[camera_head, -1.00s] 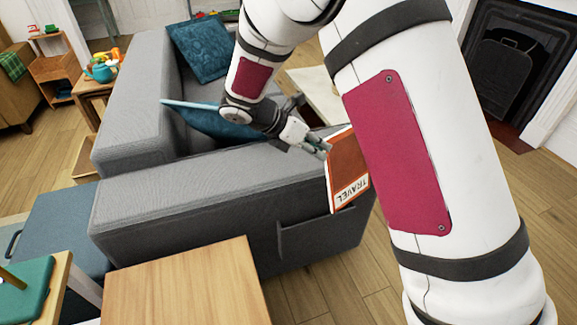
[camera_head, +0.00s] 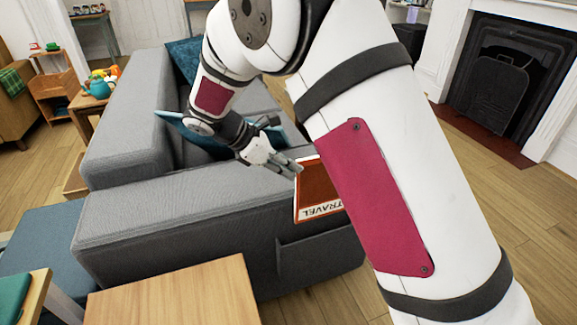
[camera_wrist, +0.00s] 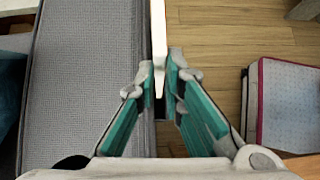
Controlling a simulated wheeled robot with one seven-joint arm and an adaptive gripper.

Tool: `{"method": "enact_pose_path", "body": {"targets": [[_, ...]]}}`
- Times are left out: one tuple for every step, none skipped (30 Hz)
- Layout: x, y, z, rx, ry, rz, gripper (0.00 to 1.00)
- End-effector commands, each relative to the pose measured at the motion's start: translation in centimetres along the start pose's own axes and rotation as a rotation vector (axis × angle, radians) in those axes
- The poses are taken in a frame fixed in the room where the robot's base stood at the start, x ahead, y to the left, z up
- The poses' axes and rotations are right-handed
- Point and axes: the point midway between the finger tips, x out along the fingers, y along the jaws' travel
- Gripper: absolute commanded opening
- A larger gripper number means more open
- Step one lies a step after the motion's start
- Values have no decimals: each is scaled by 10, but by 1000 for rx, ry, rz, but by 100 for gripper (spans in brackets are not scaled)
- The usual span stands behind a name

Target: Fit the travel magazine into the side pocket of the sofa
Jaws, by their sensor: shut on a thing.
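The travel magazine (camera_head: 316,190) has a brown-red cover with a white band reading TRAVEL, upside down to the view. My gripper (camera_head: 297,169) is shut on its edge and holds it beside the outer face of the sofa arm. In the wrist view the magazine (camera_wrist: 158,40) shows edge-on as a thin white strip between the fingertips (camera_wrist: 166,82). The grey sofa (camera_head: 170,205) has a side pocket (camera_head: 315,258) on its outer face, below the magazine. My arm hides the magazine's right part. The magazine's lower edge appears above the pocket; the exact gap is unclear.
A wooden table (camera_head: 175,295) stands in front of the sofa, and a blue-grey ottoman (camera_head: 45,240) is at left. In the wrist view a box-like object (camera_wrist: 285,105) lies right of the gripper. Bare wooden floor (camera_wrist: 215,30) lies beside the sofa arm.

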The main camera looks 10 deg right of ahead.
Motion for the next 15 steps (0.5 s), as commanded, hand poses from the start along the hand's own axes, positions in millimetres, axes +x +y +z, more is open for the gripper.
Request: {"method": "enact_pose_path", "body": {"targets": [[-2,0,1,0,-1,1,0],[-2,0,1,0,-2,1,0],[-3,0,1,0,-2,1,0],[-4,0,1,0,-2,1,0],[-1,0,-1,0,-2,1,0],[2,0,-4,-1,-2,1,0],[4,0,-6,-1,-2,1,0],[6,0,-8,-1,-2,1,0],[8,0,-10,-2,-3,0,0],[10,0,-12,-2,-3,0,0],[12,0,-14,-2,-3,0,0],[15,0,-16,-1,-3,0,0],[16,0,-18,-1,-3,0,0],[18,0,-20,-1,-3,1,0],[21,1,-23,0,-3,1,0]]}}
